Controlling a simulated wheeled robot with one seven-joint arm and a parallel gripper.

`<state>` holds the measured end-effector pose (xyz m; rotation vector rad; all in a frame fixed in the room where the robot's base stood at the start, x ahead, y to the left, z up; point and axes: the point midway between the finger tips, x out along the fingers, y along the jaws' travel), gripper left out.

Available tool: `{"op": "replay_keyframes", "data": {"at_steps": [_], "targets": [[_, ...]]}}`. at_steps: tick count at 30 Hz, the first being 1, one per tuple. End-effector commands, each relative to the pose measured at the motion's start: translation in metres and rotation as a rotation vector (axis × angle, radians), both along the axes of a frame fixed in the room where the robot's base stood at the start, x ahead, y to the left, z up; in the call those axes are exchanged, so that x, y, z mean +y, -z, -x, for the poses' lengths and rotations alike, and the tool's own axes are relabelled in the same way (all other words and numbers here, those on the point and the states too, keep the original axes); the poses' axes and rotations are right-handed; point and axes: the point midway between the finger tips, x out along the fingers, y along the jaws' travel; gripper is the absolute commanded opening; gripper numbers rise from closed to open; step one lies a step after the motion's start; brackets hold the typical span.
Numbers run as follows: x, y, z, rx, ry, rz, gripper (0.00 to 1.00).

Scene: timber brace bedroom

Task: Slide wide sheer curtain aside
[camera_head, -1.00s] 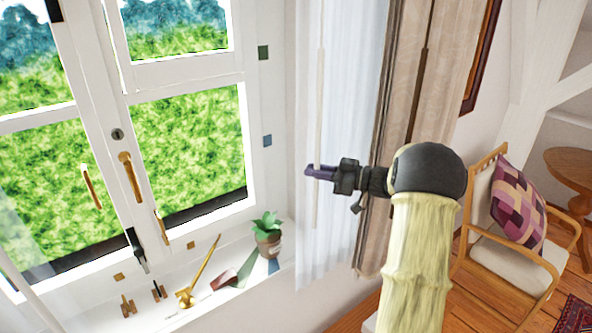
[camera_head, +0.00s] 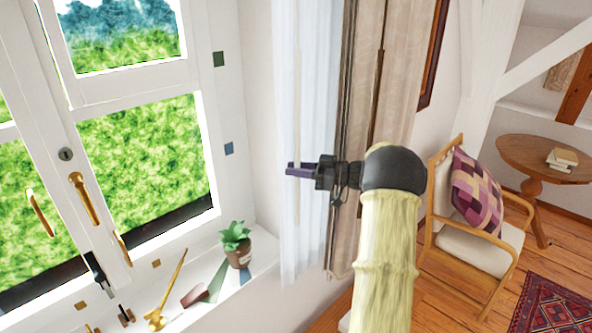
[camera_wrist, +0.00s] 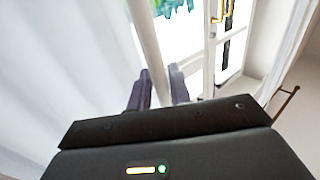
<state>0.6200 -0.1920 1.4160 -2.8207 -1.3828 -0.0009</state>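The sheer curtain (camera_head: 313,90) is white and hangs in a narrow strip to the right of the window. In the wrist view the sheer fabric (camera_wrist: 60,70) fills the left side. A pale, thin upright rod (camera_head: 297,90) hangs in front of the sheer. My gripper (camera_head: 297,170) reaches in from the right at the rod's lower half. The rod's part between the fingers is partly hidden by my gripper body.
A beige drape (camera_head: 390,110) hangs just right of the sheer, behind my arm. The sill (camera_head: 215,285) holds a potted plant (camera_head: 236,245) and small brass objects. An armchair (camera_head: 475,235) and round table (camera_head: 530,150) stand at the right, with a rug (camera_head: 550,305) on the floor.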

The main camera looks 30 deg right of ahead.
Motion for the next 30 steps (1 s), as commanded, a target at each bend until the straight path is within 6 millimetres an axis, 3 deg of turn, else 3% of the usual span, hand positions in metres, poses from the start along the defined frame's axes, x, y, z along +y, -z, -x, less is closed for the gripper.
{"op": "replay_keyframes", "data": {"at_steps": [10, 30], "targets": [[-0.019, 0.004, 0.015, -0.001, 0.001, 0.002, 0.20], [-0.122, 0.004, 0.093, 0.000, 0.000, 0.001, 0.20]]}}
